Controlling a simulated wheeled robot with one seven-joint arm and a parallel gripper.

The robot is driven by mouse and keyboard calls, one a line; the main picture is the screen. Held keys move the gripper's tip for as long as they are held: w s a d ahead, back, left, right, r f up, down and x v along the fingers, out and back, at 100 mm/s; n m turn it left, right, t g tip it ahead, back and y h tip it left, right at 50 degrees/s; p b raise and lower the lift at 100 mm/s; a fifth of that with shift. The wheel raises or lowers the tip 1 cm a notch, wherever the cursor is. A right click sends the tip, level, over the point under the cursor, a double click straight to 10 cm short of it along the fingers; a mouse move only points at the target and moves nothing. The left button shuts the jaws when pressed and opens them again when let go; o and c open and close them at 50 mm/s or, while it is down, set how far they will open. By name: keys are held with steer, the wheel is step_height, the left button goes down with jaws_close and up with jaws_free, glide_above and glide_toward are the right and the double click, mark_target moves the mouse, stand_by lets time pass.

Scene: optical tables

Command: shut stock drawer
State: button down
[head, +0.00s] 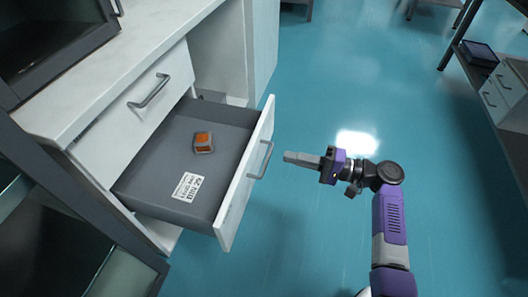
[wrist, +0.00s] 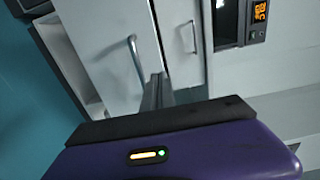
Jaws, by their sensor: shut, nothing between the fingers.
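The stock drawer (head: 170,190) is pulled out of the white cabinet on the left in the head view. It has a grey inside, a white front panel (head: 246,178) and a grey bar handle (head: 262,160). A small orange and grey item (head: 203,143) and a white label lie inside it. My gripper (head: 290,157) is shut and empty, just right of the drawer handle, pointing at the front panel with a small gap. In the wrist view my gripper fingers (wrist: 156,92) point toward a white panel with a bar handle (wrist: 135,52).
A closed drawer front (head: 135,110) with its own handle sits above the open one, under the white worktop (head: 110,72). A dark glass-panelled frame stands at the lower left. A shelf with small drawers (head: 505,95) stands far right.

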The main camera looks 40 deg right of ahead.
mark_target(253, 149)
steer(key=b+x, duration=0.1)
steer(key=x, duration=0.7)
steer(key=shift+w+a, duration=0.15)
steer(key=shift+w, duration=0.05)
steer(key=shift+w+a, duration=0.3)
steer(key=shift+w, duration=0.05)
steer(key=b+x, duration=0.7)
steer(key=x, duration=1.8)
steer(key=shift+w+b, duration=0.2)
steer(key=shift+b, duration=0.1)
steer(key=shift+f, duration=0.1)
